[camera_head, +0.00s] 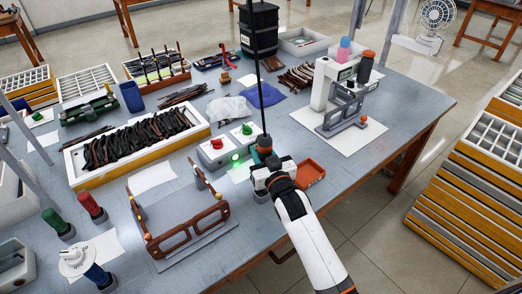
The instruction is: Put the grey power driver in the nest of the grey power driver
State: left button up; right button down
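My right arm comes in from the lower right, and its gripper (264,163) is at the front middle of the table. A dark grey tool with an orange band, which looks like the grey power driver (264,144), stands upright at the fingers, under a thin black vertical line. The fingers and the tool overlap, so I cannot tell whether they grip it. I cannot make out the driver's nest; my arm covers part of the table there. My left gripper is not in view.
A control box (216,150) with a glowing green light is close on the left. An orange tray (309,173) is close on the right. A press-like fixture (327,84) stands behind right. Green (53,220) and red (89,204) handles stand far left.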

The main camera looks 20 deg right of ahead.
jog(key=shift+r, duration=0.1)
pick_arm(q)
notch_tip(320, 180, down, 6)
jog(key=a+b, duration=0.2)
jog(key=b, duration=0.3)
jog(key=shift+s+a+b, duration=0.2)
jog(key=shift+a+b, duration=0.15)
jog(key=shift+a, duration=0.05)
pick_arm(e)
jog(key=shift+s+a+f, duration=0.1)
jog(key=shift+a+f, duration=0.05)
jog(key=shift+f, duration=1.3)
jog(key=shift+w+a+f, duration=0.1)
jog(key=shift+a+f, duration=0.1)
jog(key=shift+f, duration=1.2)
jog(key=shift+s+a+f, duration=0.1)
jog(key=shift+a+f, duration=0.05)
jog(key=shift+f, duration=1.3)
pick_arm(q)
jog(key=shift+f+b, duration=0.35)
pick_arm(e)
jog(key=shift+f, duration=0.55)
jog(key=c, duration=0.9)
grip_release()
